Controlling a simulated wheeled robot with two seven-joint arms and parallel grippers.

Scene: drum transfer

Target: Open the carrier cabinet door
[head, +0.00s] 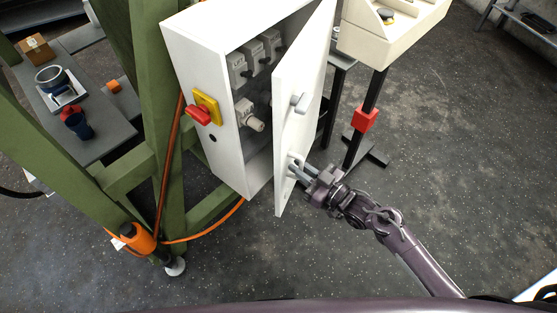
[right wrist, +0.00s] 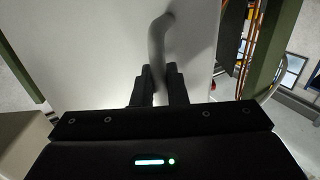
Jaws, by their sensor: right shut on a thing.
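The white carrier cabinet (head: 190,55) is mounted on a green frame, and its door (head: 301,65) stands partly open, swung out to the right. Grey switches and a socket show inside. My right gripper (head: 301,171) is at the lower part of the door, shut on a handle there. In the right wrist view the curved grey door handle (right wrist: 157,45) runs down between the dark fingers of this gripper (right wrist: 158,88). My left gripper is not in view.
A red and yellow switch (head: 204,108) is on the cabinet's side. A cream control box (head: 390,30) on a black post stands right of the door. Green frame legs (head: 160,100) and an orange cable are at left.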

